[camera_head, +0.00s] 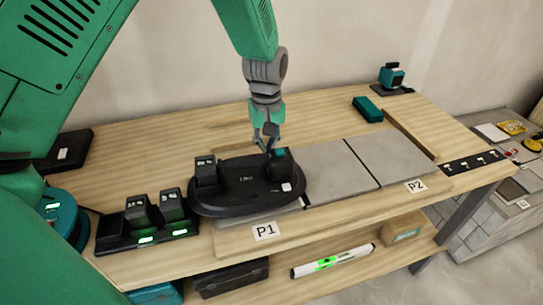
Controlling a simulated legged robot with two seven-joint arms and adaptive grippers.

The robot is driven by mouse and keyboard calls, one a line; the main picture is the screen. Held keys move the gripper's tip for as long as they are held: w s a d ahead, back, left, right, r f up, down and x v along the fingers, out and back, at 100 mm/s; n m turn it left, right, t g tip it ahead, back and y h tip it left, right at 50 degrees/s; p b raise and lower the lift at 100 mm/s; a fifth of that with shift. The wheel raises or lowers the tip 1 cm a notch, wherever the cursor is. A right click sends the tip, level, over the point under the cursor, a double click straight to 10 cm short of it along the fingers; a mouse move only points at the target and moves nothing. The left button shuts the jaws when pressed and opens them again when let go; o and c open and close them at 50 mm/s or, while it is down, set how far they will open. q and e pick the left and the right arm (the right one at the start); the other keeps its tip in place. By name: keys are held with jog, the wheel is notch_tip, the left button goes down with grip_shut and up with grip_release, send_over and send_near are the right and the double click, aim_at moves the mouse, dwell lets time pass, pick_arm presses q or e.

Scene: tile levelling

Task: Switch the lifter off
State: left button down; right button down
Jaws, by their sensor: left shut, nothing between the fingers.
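The lifter (243,195) is a black oval device lying on the grey tile at the P1 label (264,231). It has an upright block at its left end and a block with a teal top (280,155) at its right end. A small white mark shows near its right front edge. My left gripper (268,146) points down just above the lifter's right end, beside the teal-topped block. Its fingers are shut with nothing between them. I cannot tell whether the fingertips touch the lifter. My right gripper is out of view.
A charger (152,240) with batteries and green lights stands left of the lifter. More tiles (390,158) lie towards the P2 label (415,187). A teal box (368,109) and a laser-like device (391,76) stand at the back. A level (333,261) lies on the lower shelf.

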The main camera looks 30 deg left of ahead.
pick_arm(q)
jog(key=shift+d+f, duration=0.25)
jog(key=shift+d, duration=0.25)
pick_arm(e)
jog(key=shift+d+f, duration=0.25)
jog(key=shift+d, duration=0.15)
pick_arm(q)
jog(key=shift+f, duration=0.1)
jog(key=shift+a+f, duration=0.4)
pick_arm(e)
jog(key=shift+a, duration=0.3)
